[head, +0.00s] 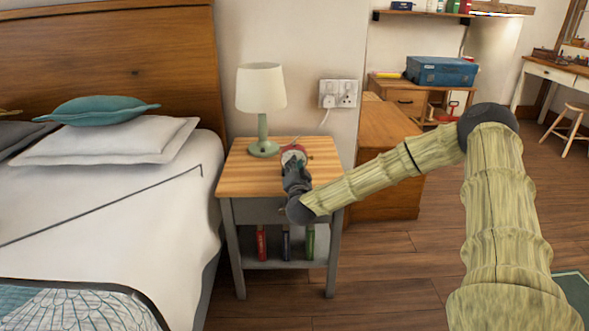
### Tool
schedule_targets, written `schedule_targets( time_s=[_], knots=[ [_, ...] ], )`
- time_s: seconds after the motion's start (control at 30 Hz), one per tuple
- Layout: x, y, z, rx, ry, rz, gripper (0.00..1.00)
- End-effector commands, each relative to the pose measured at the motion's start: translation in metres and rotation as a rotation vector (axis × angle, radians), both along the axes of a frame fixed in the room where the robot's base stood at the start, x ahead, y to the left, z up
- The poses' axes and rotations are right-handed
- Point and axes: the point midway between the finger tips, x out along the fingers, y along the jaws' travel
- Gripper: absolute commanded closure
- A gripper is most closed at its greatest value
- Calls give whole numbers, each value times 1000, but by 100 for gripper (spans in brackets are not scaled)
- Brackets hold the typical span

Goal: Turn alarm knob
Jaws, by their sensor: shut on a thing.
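A small red and pale alarm clock (294,151) stands on the wooden top of the nightstand (245,172), right of the lamp. My dark gripper (295,162) reaches over the front of the nightstand and meets the clock's near side. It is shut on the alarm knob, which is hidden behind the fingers. The gripper covers most of the clock, so its face and the knob's angle cannot be made out.
A lamp (262,88) with a pale shade stands just left of the clock, close to my gripper. The bed (120,205) is left of the nightstand. A wall socket (338,94) is behind. A wooden chest (388,165) stands right, beyond my forearm. Floor in front is clear.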

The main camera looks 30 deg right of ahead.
Motion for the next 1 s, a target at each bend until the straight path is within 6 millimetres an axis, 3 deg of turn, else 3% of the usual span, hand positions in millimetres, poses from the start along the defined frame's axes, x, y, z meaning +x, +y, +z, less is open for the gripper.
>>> schedule_targets(
  time_s=[1.0],
  knots=[
    [1,1,-3,824,-505,-1,100]
  ],
)
